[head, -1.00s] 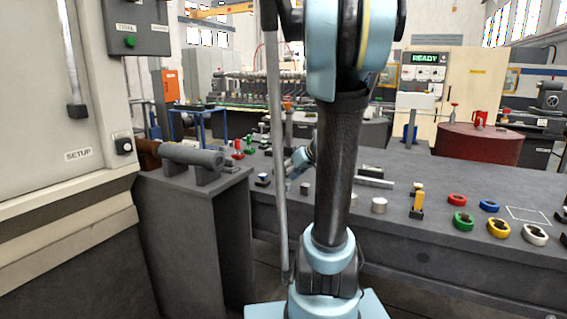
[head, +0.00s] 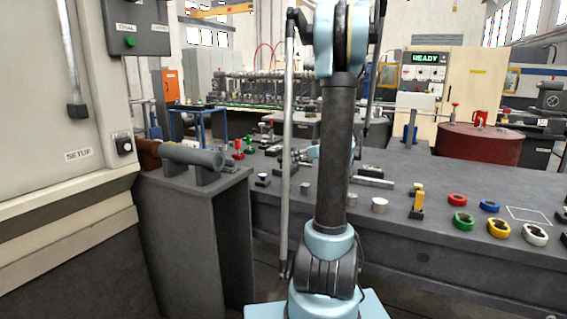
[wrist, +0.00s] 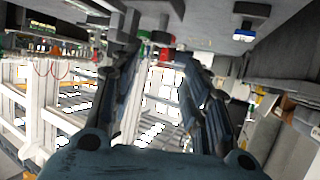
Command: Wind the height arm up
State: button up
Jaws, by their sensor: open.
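I cannot tell for sure which part is the height arm. In the wrist view, my gripper (wrist: 155,48) is open, its two dark fingers reaching over the bench side of the picture. A small red part (wrist: 162,39) shows between and beyond the fingertips; I see nothing held. In the head view, my arm stands in front of the bench and hides much of the gripper. A red-topped fitting (head: 238,149) stands on the bench left of my arm. Small posts and metal parts (head: 289,160) lie close beside my arm, too small to make out.
The grey bench (head: 400,215) carries a yellow upright block (head: 418,204), coloured rings (head: 463,221) and metal cylinders (head: 379,205). A grey pipe (head: 193,155) rests on a stand at left. A red drum (head: 478,145) stands behind, near a panel reading READY (head: 425,58).

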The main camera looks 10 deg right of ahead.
aim_at(284, 159)
jog(key=x, duration=1.4)
jog(key=shift+w+a, duration=0.15)
jog(key=shift+w, duration=0.1)
jog(key=c, duration=0.8)
